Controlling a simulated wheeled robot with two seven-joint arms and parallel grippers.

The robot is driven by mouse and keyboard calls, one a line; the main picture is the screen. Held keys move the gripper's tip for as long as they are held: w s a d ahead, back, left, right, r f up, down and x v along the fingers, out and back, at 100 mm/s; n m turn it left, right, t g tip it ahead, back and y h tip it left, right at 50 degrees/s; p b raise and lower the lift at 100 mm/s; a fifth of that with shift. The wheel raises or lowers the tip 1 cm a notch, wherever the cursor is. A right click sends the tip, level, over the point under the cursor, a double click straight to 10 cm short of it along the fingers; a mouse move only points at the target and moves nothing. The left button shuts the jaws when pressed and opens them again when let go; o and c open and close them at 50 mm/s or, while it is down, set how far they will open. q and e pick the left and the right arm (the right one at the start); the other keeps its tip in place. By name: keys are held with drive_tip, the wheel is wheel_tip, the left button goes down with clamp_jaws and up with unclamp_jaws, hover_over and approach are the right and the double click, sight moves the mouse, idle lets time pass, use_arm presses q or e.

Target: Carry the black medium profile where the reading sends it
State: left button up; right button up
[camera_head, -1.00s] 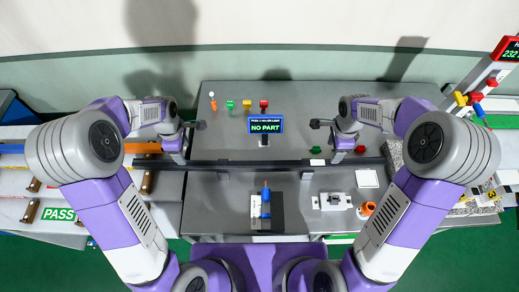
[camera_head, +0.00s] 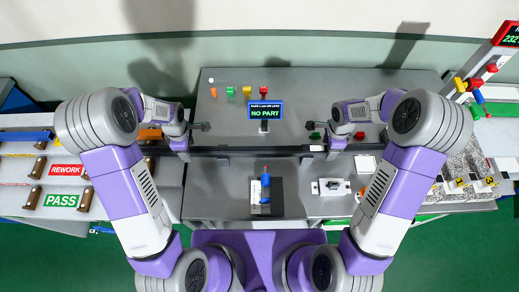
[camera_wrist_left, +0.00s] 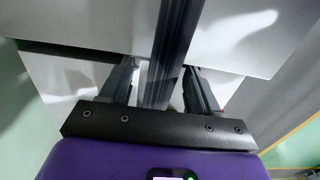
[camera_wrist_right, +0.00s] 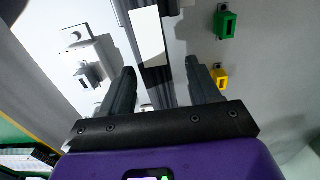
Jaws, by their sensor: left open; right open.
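The black medium profile (camera_head: 250,150) is a long dark bar lying left to right across the middle of the grey table. In the left wrist view the profile (camera_wrist_left: 172,60) runs between the fingers of my open left gripper (camera_wrist_left: 163,82). In the right wrist view the profile (camera_wrist_right: 155,80) runs between the fingers of my open right gripper (camera_wrist_right: 160,78), with a pale strip along it. In the head view my left gripper (camera_head: 182,152) and right gripper (camera_head: 333,152) are at the bar, well apart. The display (camera_head: 265,110) behind it reads NO PART.
At left, a rack carries REWORK (camera_head: 66,170) and PASS (camera_head: 61,200) signs. A blue-handled tool (camera_head: 265,185) and a white fixture (camera_head: 330,187) stand in front of the bar. Coloured blocks (camera_head: 247,91) stand behind it. A red-framed readout (camera_head: 509,38) is at right.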

use_arm(q)
drive_tip(key=shift+c, duration=0.3)
use_arm(e)
drive_tip(key=shift+c, duration=0.3)
use_arm(q)
drive_tip(key=shift+s, duration=0.1)
clamp_jaws()
use_arm(e)
clamp_jaws()
